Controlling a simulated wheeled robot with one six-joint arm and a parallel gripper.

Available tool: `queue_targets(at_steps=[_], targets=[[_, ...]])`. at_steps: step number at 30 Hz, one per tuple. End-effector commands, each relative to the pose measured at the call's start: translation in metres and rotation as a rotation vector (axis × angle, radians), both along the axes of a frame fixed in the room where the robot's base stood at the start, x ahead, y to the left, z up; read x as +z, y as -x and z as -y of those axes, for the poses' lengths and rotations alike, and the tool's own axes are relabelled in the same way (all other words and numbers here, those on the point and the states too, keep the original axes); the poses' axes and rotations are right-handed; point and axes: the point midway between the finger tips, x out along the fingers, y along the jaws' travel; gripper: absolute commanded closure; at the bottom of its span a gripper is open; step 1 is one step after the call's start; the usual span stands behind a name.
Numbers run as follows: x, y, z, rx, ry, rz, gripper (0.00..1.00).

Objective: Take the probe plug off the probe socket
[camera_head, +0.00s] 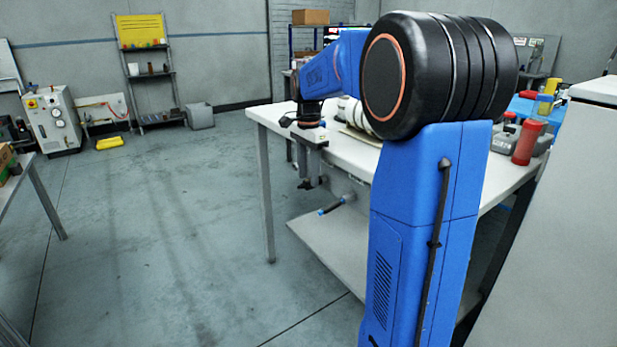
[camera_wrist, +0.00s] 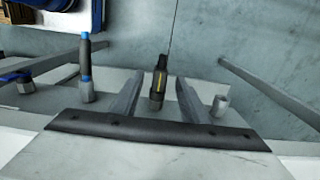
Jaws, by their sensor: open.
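In the wrist view, a black plug (camera_wrist: 160,72) with a yellow mark stands on a grey fitting (camera_wrist: 156,102) between the two grey fingers of my gripper (camera_wrist: 161,76). The fingers are open, with a gap visible on both sides of the plug. Which fitting is the probe socket is not labelled.
A blue-and-black plug (camera_wrist: 86,70) stands left of the fingers, and a bare grey stub (camera_wrist: 220,106) stands right. The white table (camera_head: 345,150) carries a red cylinder (camera_head: 526,142) and other items. A lower shelf (camera_head: 325,240) lies underneath.

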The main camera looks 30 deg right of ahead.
Motion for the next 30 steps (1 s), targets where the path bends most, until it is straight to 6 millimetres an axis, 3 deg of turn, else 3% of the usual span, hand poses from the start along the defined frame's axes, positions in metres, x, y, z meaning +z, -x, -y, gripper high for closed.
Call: queue_targets(at_steps=[6,14,15,20,30], targets=[[-0.0122,0.0001,0.0,0.0,0.0,0.0,0.59],[-0.0134,0.0,0.0,0.0,0.0,0.0,0.59],[-0.0134,0.0,0.0,0.0,0.0,0.0,0.62],[-0.0133,0.0,0.0,0.0,0.0,0.0,1.0],[-0.0132,-0.0001,-0.0037,0.001,0.0,0.0,1.0]])
